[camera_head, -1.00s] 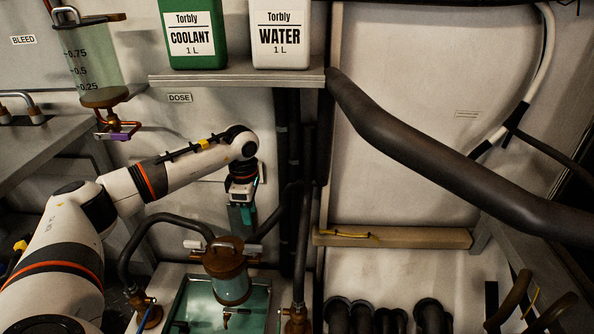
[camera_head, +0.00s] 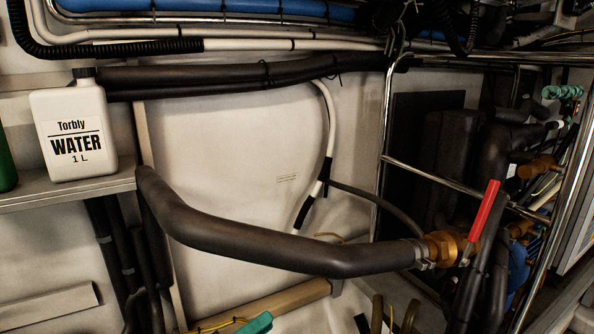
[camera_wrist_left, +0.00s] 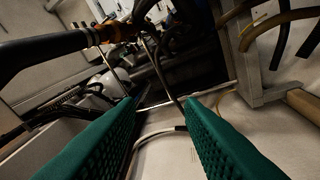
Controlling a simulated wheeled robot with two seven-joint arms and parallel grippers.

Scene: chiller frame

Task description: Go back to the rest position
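My left gripper shows in the head view only as a teal fingertip (camera_head: 258,323) at the bottom edge, in front of the lower part of the wall; the rest of it is out of frame. In the left wrist view its two green ridged fingers (camera_wrist_left: 160,135) are spread well apart. Nothing is held between them; a pale wall and a thin hose lie beyond the gap. I cannot make out my right gripper in either view.
A white water jug (camera_head: 74,135) stands on a shelf (camera_head: 70,193) at left. A thick black pipe (camera_head: 270,247) crosses to a brass fitting and a red-handled valve (camera_head: 484,212). Metal rails (camera_head: 450,184) and dark equipment fill the right. A beam (camera_head: 275,304) runs low along the wall.

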